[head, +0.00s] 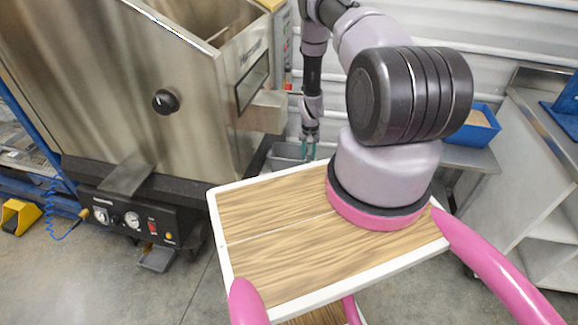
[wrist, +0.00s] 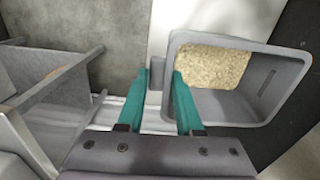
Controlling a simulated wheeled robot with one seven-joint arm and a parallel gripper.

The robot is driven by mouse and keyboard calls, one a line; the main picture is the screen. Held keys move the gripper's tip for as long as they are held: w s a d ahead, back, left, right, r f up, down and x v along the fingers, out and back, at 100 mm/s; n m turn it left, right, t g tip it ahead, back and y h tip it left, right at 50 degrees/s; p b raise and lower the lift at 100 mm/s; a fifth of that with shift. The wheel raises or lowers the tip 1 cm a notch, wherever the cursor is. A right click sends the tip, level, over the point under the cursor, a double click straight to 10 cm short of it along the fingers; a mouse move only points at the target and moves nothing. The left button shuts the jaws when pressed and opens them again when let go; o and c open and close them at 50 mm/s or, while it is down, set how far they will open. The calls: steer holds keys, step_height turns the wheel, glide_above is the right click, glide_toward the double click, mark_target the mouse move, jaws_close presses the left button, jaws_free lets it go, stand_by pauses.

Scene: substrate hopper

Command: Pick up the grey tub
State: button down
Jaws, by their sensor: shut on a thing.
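The grey tub (head: 285,163) is beyond my wooden deck in the head view, low beside the steel hopper. My deck's edge hides part of it. In the wrist view the tub (wrist: 246,106) is at right, seen from above, with pale granular stuff inside at its far end. My gripper (head: 309,139) is at the tub's right side in the head view. Whether the tub is lifted cannot be told.
The steel hopper (head: 130,85) stands at left, with a control box (head: 135,220) below it. A blue bin (head: 479,126) sits on a metal table at right. Grey panels (wrist: 60,85) show at left in the wrist view. Bare floor (head: 110,285) lies at front left.

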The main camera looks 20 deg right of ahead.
steer(key=shift+r, duration=0.1)
step_height(320, 180, up, 10)
stand_by(0.6)
stand_by(0.4)
